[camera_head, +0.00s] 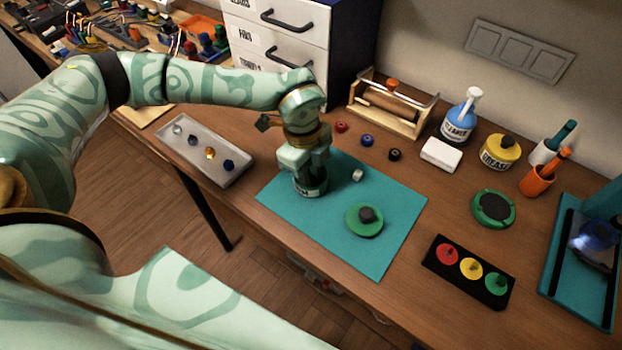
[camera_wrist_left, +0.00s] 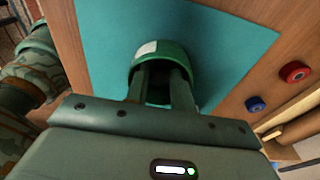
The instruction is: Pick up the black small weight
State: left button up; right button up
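A small black round piece (camera_head: 394,155), seemingly the black small weight, sits on the wooden table right of a blue one (camera_head: 367,140) and a red one (camera_head: 341,127). My left gripper (camera_head: 309,178) points down over the teal mat, left of and apart from the black piece. Its two fingers (camera_wrist_left: 160,88) reach a dark green round container with a pale label (camera_wrist_left: 150,55), which also shows in the head view (camera_head: 310,187). The fingers look slightly apart; whether they grip the container is unclear. The black piece is not visible in the wrist view. My right gripper is not in view.
The teal mat (camera_head: 385,255) also holds a green disc (camera_head: 364,228) with a dark knob and a small pale cube (camera_head: 358,175). A grey tray (camera_head: 190,165) lies left. A wooden roller stand (camera_head: 411,125), white block (camera_head: 441,155) and cleaner bottle (camera_head: 460,118) stand behind.

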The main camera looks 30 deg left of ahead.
pick_arm(q)
grip_shut()
